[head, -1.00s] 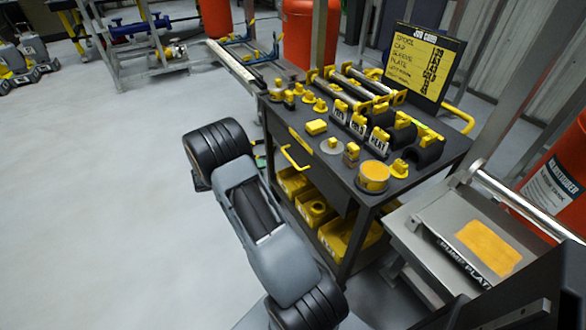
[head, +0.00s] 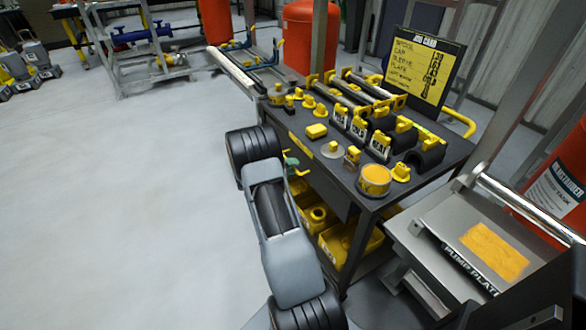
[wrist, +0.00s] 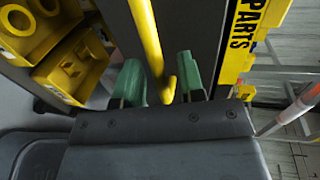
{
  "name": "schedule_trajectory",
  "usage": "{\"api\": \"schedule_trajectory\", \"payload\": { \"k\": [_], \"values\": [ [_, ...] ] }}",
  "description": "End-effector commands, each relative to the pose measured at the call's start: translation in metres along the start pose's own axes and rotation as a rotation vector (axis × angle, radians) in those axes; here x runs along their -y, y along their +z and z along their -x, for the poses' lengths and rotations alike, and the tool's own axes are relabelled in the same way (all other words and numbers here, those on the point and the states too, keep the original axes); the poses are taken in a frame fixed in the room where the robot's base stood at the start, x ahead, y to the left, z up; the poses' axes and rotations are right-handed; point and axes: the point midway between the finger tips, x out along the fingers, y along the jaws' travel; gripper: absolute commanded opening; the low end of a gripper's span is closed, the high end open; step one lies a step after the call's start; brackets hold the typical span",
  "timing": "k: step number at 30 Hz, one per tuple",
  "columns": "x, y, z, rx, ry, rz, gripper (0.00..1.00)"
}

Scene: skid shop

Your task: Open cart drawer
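The black cart (head: 445,178) stands right of centre in the head view. Its drawer front (head: 327,190) is below the top and looks flush with the cart. The yellow drawer handle (head: 302,172) is partly hidden by my arm there. In the wrist view, the yellow handle (wrist: 148,42) runs between the two green fingers of my gripper (wrist: 160,85), with the yellow PARTS label (wrist: 245,38) to the right. The fingers are apart, one on each side of the handle, with a visible gap on the left. My gripper also shows in the head view (head: 291,163), mostly hidden by the wrist.
Yellow bins (head: 345,243) sit on the cart's lower shelf. Several yellow and black parts and a round tin (head: 374,181) stand on the cart top. A grey pump-plate stand (head: 455,235) is close on the right. The floor (head: 110,210) to the left is clear.

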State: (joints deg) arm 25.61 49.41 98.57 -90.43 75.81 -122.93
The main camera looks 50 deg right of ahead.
Motion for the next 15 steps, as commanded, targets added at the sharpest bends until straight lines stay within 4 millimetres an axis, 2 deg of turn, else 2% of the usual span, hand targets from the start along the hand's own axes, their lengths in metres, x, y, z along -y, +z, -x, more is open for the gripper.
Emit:
{"api": "schedule_trajectory", "payload": {
  "k": [12, 15],
  "values": [
    [-0.0001, 0.0001, -0.0063, 0.001, 0.001, 0.000, 0.36],
    [-0.0001, 0.0000, -0.0062, 0.000, 0.000, 0.000, 0.29]
  ]
}}
